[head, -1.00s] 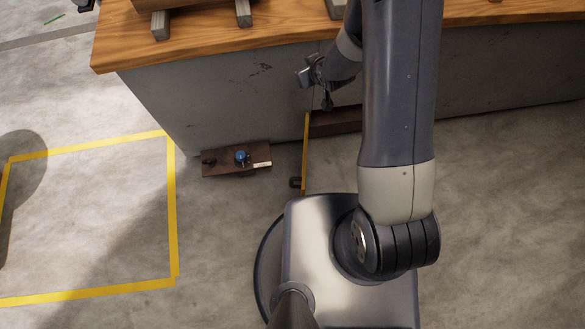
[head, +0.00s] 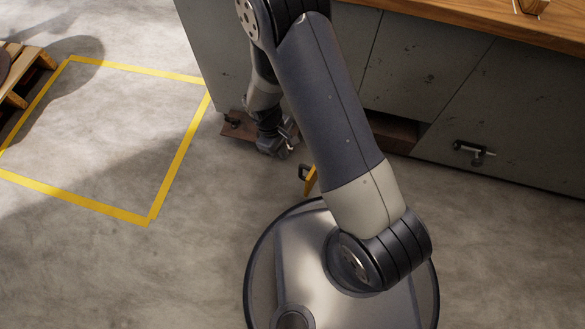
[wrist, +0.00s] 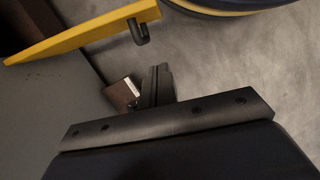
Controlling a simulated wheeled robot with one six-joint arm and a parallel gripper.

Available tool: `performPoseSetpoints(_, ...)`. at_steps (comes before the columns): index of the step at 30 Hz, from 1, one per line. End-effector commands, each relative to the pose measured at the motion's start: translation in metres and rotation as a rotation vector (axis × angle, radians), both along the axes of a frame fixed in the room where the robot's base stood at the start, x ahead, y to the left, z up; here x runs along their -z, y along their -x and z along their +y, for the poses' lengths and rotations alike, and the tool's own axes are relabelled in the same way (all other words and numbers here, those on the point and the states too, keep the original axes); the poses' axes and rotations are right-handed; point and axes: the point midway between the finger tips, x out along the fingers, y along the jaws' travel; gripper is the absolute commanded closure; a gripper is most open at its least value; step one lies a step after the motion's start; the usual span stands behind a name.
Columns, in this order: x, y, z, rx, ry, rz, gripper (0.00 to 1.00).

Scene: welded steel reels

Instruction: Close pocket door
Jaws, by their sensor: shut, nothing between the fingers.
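The pocket door appears to be the yellow panel (head: 311,181), seen nearly edge-on and mostly hidden behind my arm. It stands out from the grey cabinet and has a black handle (head: 303,172). Beside it is a dark brown opening (head: 397,131) in the cabinet front. In the wrist view the yellow panel (wrist: 75,40) crosses the upper left, with its handle (wrist: 141,32) hanging near its end. My gripper (head: 282,150) is shut and empty, low down to the left of the handle and apart from it. Its fingers (wrist: 160,84) also show in the wrist view.
A brown plate (head: 232,134) with a dark knob is partly hidden behind my gripper. A cabinet front with a black latch (head: 472,152) is at the right. Yellow floor tape (head: 180,152) and a wooden pallet (head: 30,75) are at the left. The floor between is clear.

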Motion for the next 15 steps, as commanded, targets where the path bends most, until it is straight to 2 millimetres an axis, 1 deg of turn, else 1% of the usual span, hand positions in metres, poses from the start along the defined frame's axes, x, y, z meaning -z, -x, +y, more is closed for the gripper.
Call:
performPoseSetpoints(5,0.03,0.005,-0.007,0.002,0.002,0.004,1.0)
performPoseSetpoints(12,0.082,0.012,-0.017,0.002,0.001,0.002,1.0)
performPoseSetpoints(15,0.1,0.014,-0.021,0.001,0.0,0.002,1.0)
